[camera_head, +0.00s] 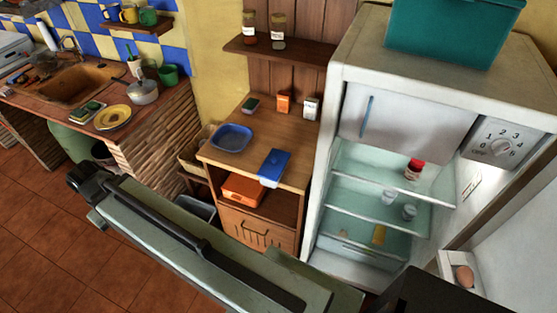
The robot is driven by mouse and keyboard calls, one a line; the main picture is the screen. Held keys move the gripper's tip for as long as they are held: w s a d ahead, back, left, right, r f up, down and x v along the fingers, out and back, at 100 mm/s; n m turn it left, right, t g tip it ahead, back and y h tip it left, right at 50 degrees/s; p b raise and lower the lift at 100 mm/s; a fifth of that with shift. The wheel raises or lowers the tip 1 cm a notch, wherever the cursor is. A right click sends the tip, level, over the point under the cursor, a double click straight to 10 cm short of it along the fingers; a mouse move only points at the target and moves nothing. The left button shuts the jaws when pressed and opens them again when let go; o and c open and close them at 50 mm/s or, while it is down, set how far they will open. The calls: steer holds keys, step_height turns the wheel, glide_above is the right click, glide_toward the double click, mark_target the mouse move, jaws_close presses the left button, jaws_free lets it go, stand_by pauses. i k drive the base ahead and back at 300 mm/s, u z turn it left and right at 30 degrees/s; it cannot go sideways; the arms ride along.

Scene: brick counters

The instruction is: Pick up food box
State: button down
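Several box-like things lie on the wooden cabinet beside the fridge, and I cannot tell which one is the food box. A blue and white flat pack (274,167) lies at the front edge, right of a blue dish. A small dark box-like item (251,104) lies at the back left.
The fridge (330,160) stands open, with a red-lidded jar (414,168) inside. A blue dish (232,138) is on the cabinet. Tiled floor (50,225) is clear at the left.

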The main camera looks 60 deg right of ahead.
mark_target(265, 182)
steer(key=u, duration=1.9)
steer(key=i, duration=1.95)
steer(key=z, duration=3.85)
steer(key=i, duration=1)
steer(key=z, duration=0.1)
